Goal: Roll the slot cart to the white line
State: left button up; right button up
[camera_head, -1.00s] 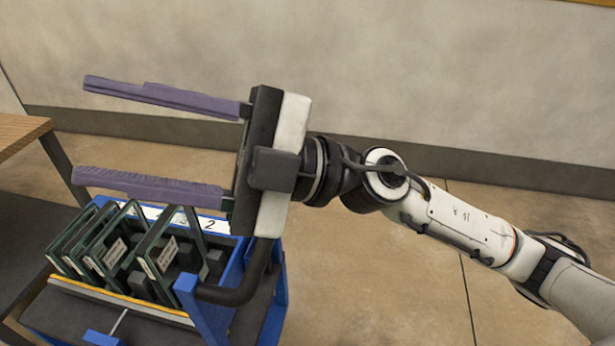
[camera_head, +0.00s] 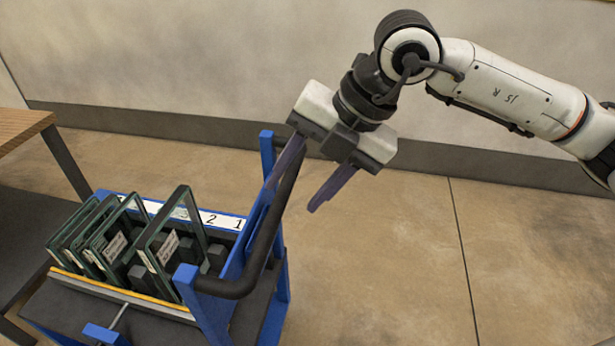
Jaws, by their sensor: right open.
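The slot cart (camera_head: 207,303) is at the lower left, with a blue frame, a dark lower deck and a white numbered strip showing 2 and 1. Several glass panels in dark green frames (camera_head: 180,215) stand tilted in its slots. Its black push handle (camera_head: 262,245) runs along its right side. My right gripper (camera_head: 292,197) is open above the far end of the handle, its purple fingers pointing down and left. In the picture the handle passes between the fingers; I cannot tell whether they touch it. My left gripper is out of view. No white line on the floor shows.
A wooden-topped table (camera_head: 22,128) with dark legs stands at the left, close to the cart. A pale wall with a dark baseboard (camera_head: 180,135) runs along the back. The tan floor (camera_head: 390,270) to the right of the cart is clear.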

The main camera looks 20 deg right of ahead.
aim_at(277, 215)
jog(key=b+x, duration=0.4)
jog(key=x, duration=0.3)
jog(key=shift+a+f, duration=0.1)
jog(key=shift+f, duration=0.25)
jog(key=shift+b+x, duration=0.75)
jog(key=shift+b, duration=0.05)
jog(key=shift+w+a, duration=0.1)
grip_shut()
dwell(0.4)
jog(key=shift+w+a, duration=0.1)
